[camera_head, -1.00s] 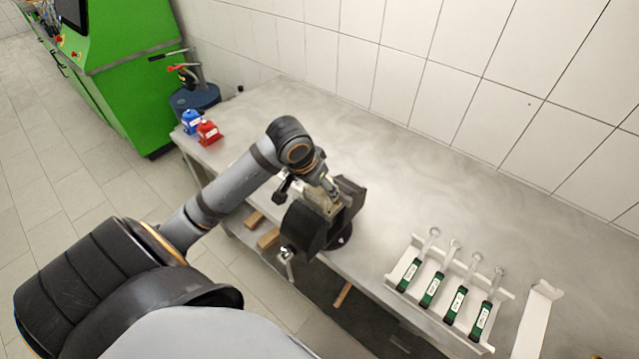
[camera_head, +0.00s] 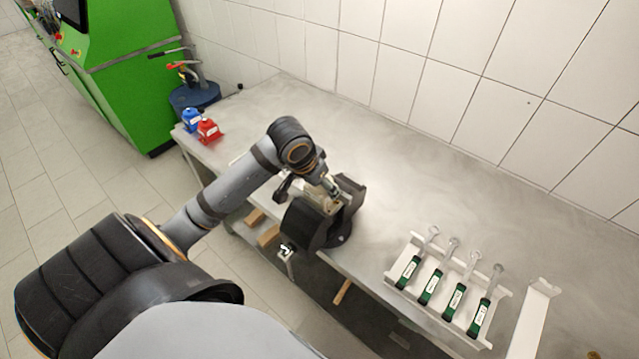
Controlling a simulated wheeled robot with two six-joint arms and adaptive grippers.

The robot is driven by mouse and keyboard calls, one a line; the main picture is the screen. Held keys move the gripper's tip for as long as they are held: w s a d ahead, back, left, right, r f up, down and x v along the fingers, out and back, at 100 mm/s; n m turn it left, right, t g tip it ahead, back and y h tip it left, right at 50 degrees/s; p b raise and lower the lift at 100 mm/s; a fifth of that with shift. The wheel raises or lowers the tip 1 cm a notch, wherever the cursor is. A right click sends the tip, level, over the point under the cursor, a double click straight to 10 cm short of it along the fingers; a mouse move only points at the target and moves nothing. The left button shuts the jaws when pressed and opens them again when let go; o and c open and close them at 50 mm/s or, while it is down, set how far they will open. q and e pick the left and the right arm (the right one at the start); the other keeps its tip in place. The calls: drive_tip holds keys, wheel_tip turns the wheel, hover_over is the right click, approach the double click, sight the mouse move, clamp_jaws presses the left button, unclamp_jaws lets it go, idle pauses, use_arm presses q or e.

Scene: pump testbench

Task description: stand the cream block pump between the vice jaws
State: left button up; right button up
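The black vice (camera_head: 309,225) stands at the front edge of the metal table, with its two jaws apart. The cream block pump (camera_head: 322,197) shows as a small pale patch between the jaws, partly hidden by my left gripper and the near jaw. My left gripper (camera_head: 331,188) reaches down from the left arm at the vice opening, right at the pump. Its fingers are too small and covered to tell whether they grip it. My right gripper is not in view.
A blue pump (camera_head: 191,119) and a red pump (camera_head: 208,130) stand at the table's far left corner. The back of the table (camera_head: 400,165) is clear.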

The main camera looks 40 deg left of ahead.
use_arm(q)
drive_tip(key=o, duration=0.4)
drive_tip(key=shift+c, duration=0.2)
drive_tip(key=shift+s+f, duration=0.1)
drive_tip(key=v, duration=0.6)
drive_tip(key=shift+a+r, duration=0.1)
drive_tip(key=shift+r, duration=0.2)
drive_tip(key=shift+s+r, duration=0.25)
drive_tip(key=shift+r, duration=0.25)
